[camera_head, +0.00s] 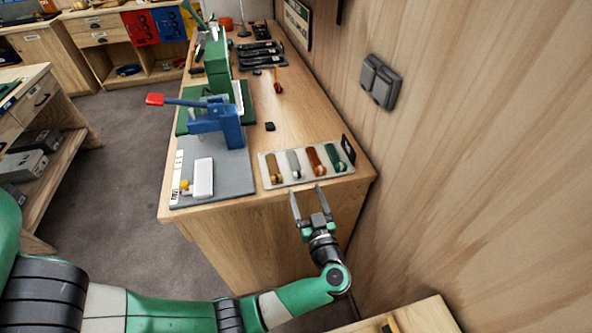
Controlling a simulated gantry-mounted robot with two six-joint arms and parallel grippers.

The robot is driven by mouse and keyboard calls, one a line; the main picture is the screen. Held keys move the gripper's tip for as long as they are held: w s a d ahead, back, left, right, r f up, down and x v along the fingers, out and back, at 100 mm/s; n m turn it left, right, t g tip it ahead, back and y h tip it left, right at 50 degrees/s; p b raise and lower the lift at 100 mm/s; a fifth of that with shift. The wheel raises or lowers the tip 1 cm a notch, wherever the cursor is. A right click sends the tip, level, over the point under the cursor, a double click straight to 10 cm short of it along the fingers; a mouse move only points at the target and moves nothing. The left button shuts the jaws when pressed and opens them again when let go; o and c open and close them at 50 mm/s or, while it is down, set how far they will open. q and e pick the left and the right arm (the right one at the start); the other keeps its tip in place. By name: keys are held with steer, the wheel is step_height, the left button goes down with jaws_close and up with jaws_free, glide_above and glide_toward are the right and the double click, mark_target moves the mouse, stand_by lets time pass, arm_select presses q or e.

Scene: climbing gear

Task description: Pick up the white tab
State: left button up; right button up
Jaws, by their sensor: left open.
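A light tray (322,175) lies near the front right corner of the wooden workbench and holds a row of coloured tabs. The white tab (294,163), greyish white, is second from the left, between a brown tab (273,168) and an orange-brown tab (315,160). A green tab (336,158) is at the right end. My left gripper (308,191) is open and empty, its two fingers pointing toward the bench. In the picture its fingertips are just below the tray's front edge, apart from the white tab. My right gripper is not in view.
A blue clamp-like device (217,124) with a red-tipped lever stands on a grey plate (236,176) left of the tray, with a white block (203,178) in front. A green press (217,62) stands behind. A wooden wall (470,150) closes the right side.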

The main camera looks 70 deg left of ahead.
mark_target(300, 176)
arm_select(q)
steer(key=a+b, duration=0.2)
steer(key=a, duration=0.1)
steer(key=a+b, duration=0.1)
steer(key=b, duration=0.1)
steer(key=shift+w+a+f, duration=0.25)
steer(key=shift+w+a, duration=0.15)
steer(key=shift+a+r, duration=0.15)
jaws_close()
